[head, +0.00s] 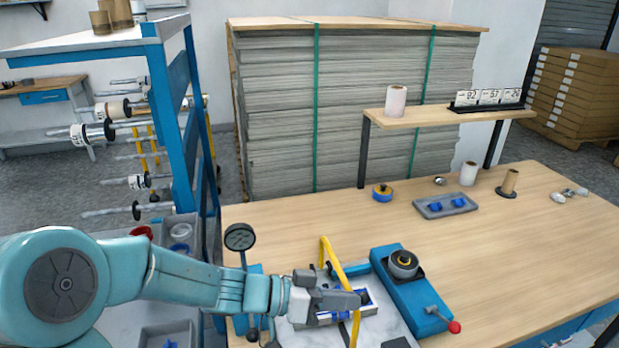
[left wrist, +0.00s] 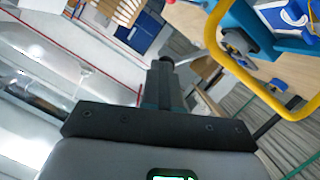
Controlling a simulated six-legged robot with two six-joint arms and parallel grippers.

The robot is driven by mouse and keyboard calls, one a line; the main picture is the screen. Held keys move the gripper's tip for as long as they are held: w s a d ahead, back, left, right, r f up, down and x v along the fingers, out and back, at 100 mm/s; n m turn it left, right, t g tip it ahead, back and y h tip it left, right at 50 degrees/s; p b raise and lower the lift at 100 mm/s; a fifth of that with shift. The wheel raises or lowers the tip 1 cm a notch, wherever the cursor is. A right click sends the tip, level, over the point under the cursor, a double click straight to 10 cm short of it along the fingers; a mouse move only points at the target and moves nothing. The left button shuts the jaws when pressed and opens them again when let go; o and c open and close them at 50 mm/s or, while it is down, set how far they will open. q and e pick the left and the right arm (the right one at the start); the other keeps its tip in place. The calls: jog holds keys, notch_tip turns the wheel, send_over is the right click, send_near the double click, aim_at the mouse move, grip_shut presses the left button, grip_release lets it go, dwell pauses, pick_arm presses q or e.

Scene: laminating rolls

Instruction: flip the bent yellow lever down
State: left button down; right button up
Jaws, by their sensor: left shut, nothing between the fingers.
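The bent yellow lever (head: 340,270) stands up from the blue device on the table in the head view, with its bend at the top. In the left wrist view the yellow lever (left wrist: 228,62) curves across the upper right. My left gripper (head: 356,301) is shut and empty, right at the lever's lower part in the head view; I cannot tell whether they touch. In the left wrist view my left gripper (left wrist: 165,66) shows with its fingers together, to the left of the lever. My right gripper is not in view.
A blue unit (head: 408,298) with a black roll and a red-knobbed handle (head: 453,327) stands right of the lever. A round gauge (head: 239,237) stands to the left. A grey tray (head: 428,211) lies farther back. The table's right side is mostly clear.

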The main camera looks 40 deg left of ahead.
pick_arm(q)
jog(key=shift+r, duration=0.1)
jog(key=p+v, duration=0.1)
jog(key=v, duration=1.5)
